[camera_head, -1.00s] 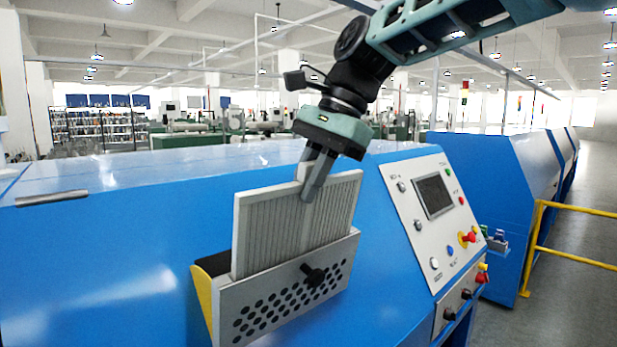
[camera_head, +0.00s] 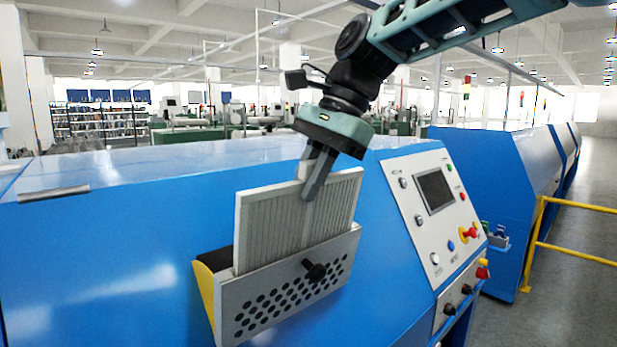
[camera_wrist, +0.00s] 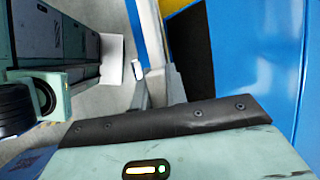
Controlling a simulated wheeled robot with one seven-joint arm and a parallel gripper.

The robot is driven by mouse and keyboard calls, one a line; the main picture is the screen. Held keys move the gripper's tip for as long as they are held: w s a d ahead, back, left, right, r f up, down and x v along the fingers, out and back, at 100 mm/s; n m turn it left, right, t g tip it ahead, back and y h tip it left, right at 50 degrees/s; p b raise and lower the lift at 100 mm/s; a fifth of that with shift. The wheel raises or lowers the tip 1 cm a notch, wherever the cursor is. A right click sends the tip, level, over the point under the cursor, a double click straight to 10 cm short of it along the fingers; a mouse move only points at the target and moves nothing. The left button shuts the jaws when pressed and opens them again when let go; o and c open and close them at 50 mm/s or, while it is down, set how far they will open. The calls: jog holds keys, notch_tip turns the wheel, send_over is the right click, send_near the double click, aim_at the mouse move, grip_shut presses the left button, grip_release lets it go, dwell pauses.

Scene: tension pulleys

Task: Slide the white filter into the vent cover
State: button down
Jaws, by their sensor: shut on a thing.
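The white filter (camera_head: 270,222) is a pleated panel with a pale frame. It stands upright, slightly tilted, with its lower part hidden behind the perforated front of the vent cover (camera_head: 285,300). The vent cover is tipped out from the blue machine, with a yellow side (camera_head: 204,291) and a black knob (camera_head: 315,271). My gripper (camera_head: 308,197) is shut on the filter's top edge, right of its middle. In the wrist view the fingers (camera_wrist: 158,88) show beyond the dark gripper edge; the filter itself is hard to make out there.
The blue machine (camera_head: 100,240) fills the front, with a metal handle (camera_head: 53,195) on its top at left. A control panel (camera_head: 430,205) with a screen and buttons lies right of the vent. A yellow rail (camera_head: 580,204) stands at far right.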

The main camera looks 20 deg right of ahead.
aim_at(300, 247)
jog(key=shift+f, duration=0.2)
jog(key=shift+w+a+f+b, duration=0.1)
jog(key=shift+w+f+b, duration=0.1)
jog(key=shift+f+b, duration=0.4)
jog(key=shift+w+f+b, duration=0.2)
jog(key=shift+f, duration=0.8)
dwell(0.6)
jog(key=shift+w+a+f+b, duration=0.1)
jog(key=shift+w+f+b, duration=0.15)
jog(key=shift+f, duration=0.6)
jog(key=shift+w+f+b, duration=0.1)
jog(key=shift+f+b, duration=0.2)
jog(key=shift+f, duration=0.7)
dwell(0.4)
jog(key=shift+w+a+f, duration=0.1)
jog(key=shift+w+f, duration=0.1)
jog(key=shift+f, duration=0.65)
jog(key=shift+f+b, duration=0.2)
jog(key=shift+b, duration=0.2)
jog(key=shift+r+p, duration=0.6)
jog(key=shift+p, duration=0.3)
jog(key=shift+f, duration=0.3)
dwell(0.3)
